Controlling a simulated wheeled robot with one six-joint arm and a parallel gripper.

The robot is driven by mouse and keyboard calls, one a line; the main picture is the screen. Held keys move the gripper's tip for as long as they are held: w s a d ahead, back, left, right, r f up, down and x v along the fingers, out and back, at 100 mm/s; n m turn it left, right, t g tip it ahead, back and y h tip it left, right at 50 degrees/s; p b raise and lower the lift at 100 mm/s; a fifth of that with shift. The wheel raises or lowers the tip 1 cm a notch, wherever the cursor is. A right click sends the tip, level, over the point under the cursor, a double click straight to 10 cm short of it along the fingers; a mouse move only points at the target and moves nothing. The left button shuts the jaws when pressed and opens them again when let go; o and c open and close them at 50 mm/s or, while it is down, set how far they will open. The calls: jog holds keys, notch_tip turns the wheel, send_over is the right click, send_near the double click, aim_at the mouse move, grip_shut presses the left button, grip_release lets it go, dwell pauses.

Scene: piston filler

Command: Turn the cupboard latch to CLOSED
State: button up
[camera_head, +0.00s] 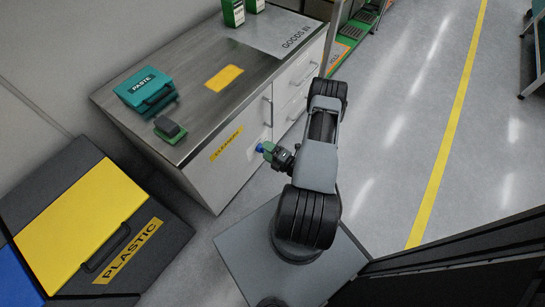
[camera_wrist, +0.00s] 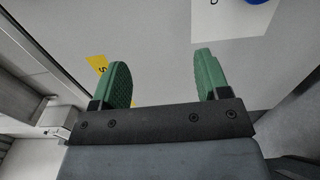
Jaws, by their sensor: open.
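The cupboard (camera_head: 223,172) is a light grey door under the steel worktop, with a yellow label (camera_head: 227,143). The latch shows as a blue knob (camera_head: 260,148) on the door front, just beyond my fingertips. In the wrist view the blue knob (camera_wrist: 257,2) is cut off by the top edge, up and right of my fingers. It sits on a white plate (camera_wrist: 228,20) with partly visible lettering; its setting cannot be read. My gripper (camera_head: 269,153) has green fingers, which are apart and empty in the wrist view (camera_wrist: 160,65).
A teal paste box (camera_head: 146,90) and a green block with a dark top (camera_head: 170,128) stand on the worktop (camera_head: 207,115). Drawers with bar handles (camera_head: 295,88) lie right of the door. A plastic bin (camera_head: 85,225) stands at left.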

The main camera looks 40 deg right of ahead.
jog(key=s+a+r+p, duration=0.1)
jog(key=s+a+r, duration=0.1)
jog(key=s, duration=0.4)
jog(key=shift+r, duration=0.25)
dwell(0.4)
